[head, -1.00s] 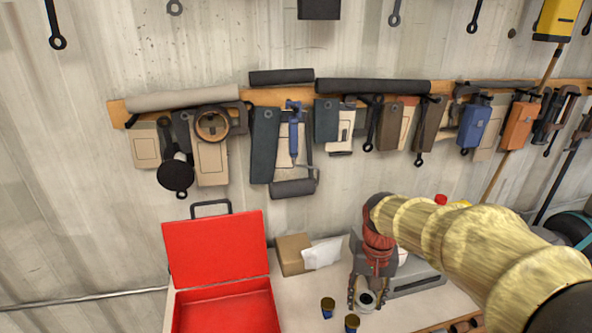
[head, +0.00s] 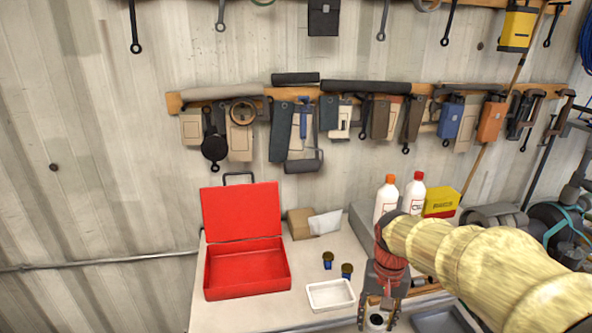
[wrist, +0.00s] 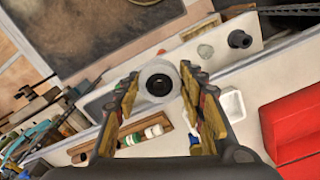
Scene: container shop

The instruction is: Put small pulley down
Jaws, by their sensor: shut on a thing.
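The small pulley, a pale grey ring with a dark centre, shows between the fingertips in the wrist view (wrist: 158,84). My gripper (wrist: 158,78) is shut on it, one finger on each side. In the head view my gripper (head: 377,312) is at the bottom, near the right front part of the white bench (head: 240,314), with the pulley (head: 376,321) low between its fingers. The height of the pulley above what lies below is hard to tell. The bottom of the gripper is close to the picture's lower edge.
An open red toolbox (head: 247,270) stands on the bench. A white tray (head: 331,294) lies left of my gripper, with two small dark-capped items (head: 328,260) behind it. Two white bottles (head: 387,200) and a yellow box (head: 441,203) stand behind my arm. A grey tray (head: 440,322) is at right.

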